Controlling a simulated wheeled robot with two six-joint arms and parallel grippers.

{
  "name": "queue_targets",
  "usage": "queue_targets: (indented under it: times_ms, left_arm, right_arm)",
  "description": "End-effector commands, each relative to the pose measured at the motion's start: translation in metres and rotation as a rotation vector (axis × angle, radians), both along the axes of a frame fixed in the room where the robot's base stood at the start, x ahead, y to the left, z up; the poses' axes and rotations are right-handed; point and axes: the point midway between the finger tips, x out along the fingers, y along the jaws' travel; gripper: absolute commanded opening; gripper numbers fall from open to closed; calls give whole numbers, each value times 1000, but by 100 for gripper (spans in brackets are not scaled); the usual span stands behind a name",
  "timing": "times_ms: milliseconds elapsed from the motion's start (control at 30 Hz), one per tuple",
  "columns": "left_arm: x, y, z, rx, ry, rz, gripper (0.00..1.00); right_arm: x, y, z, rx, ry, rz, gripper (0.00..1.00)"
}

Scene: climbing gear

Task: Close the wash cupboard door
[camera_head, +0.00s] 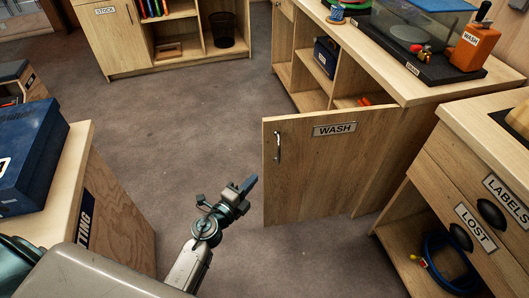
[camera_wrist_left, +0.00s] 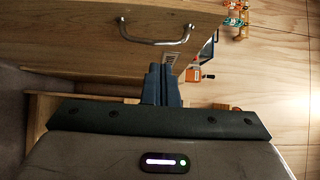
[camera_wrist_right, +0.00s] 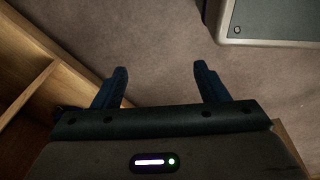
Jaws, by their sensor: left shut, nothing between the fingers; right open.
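The wash cupboard door (camera_head: 325,170) is wooden with a WASH label and a metal handle (camera_head: 278,146). It stands swung open, out from the cupboard under the wash counter (camera_head: 400,92). My left gripper (camera_head: 247,187) is shut and empty, just left of the door's free edge and low beside it. In the left wrist view the closed fingers (camera_wrist_left: 162,85) show below the door's handle (camera_wrist_left: 155,35); I cannot tell whether they touch the door. My right gripper (camera_wrist_right: 160,80) is open and empty over carpet in the right wrist view. It is not seen in the head view.
A blue box (camera_head: 30,150) sits on a wooden unit at left. A drawer unit with LOST and LABELS (camera_head: 507,196) stands at right, a blue coil (camera_head: 447,258) in its lower space. A STOCK cupboard (camera_head: 112,38) is at the back. Carpet between is clear.

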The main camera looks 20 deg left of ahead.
Motion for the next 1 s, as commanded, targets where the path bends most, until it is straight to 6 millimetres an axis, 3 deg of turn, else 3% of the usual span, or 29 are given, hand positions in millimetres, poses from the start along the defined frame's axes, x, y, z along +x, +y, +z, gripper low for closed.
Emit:
queue_targets:
  times_ms: [167,600,800,1000]
  left_arm:
    - [18,-8,0,10,-2,-13,0]
    - [103,-28,-1,11,-1,-11,0]
    - [124,-15,-2,10,-1,-10,0]
    - [130,-12,-1,9,1,-10,0]
  right_arm:
    - [-4,-1,-6,0,3,-1,67]
    - [-4,-1,-9,0,2,-1,67]
    - [2,0,1,0,-1,0,67]
    - [3,1,6,0,-2,1,67]
